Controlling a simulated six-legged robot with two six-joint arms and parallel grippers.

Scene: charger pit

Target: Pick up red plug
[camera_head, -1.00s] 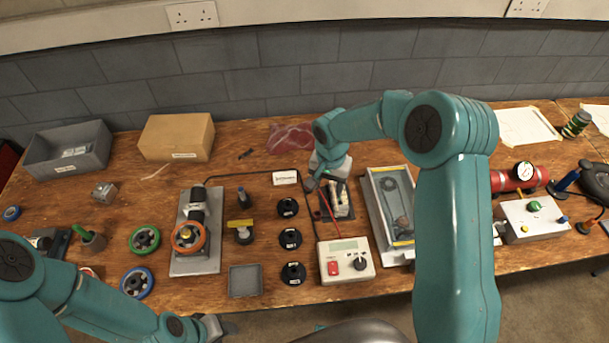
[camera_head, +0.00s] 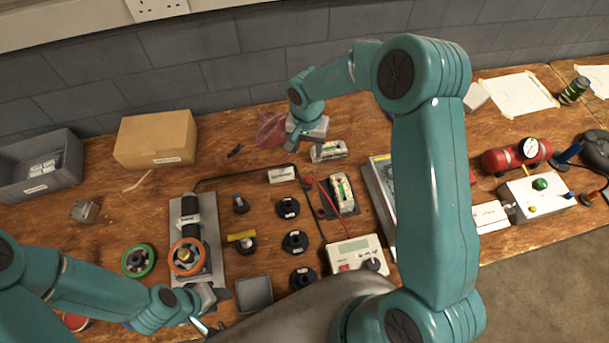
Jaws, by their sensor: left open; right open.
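Small red ends of a red lead show beside the dark pad in the middle of the bench, one at the upper left, a red plug (camera_head: 308,181), and one lower at the pad's left edge (camera_head: 320,212). I cannot tell their exact shape. The red lead curves over a battery pack (camera_head: 342,190) on the pad. My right gripper (camera_head: 291,143) is open, above the bench beyond the red ends, in front of a pinkish-red bag. My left gripper (camera_head: 213,309) is open and low at the near edge, left of a small grey tray, away from the red ends.
A second battery pack (camera_head: 328,151) lies beyond the pad. A charger box (camera_head: 355,254) stands nearer me. Several black round knobs (camera_head: 295,242) stand to the left. A grey tray (camera_head: 254,293) and a valve with an orange wheel (camera_head: 188,256) are further left. My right arm hides part of the bench.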

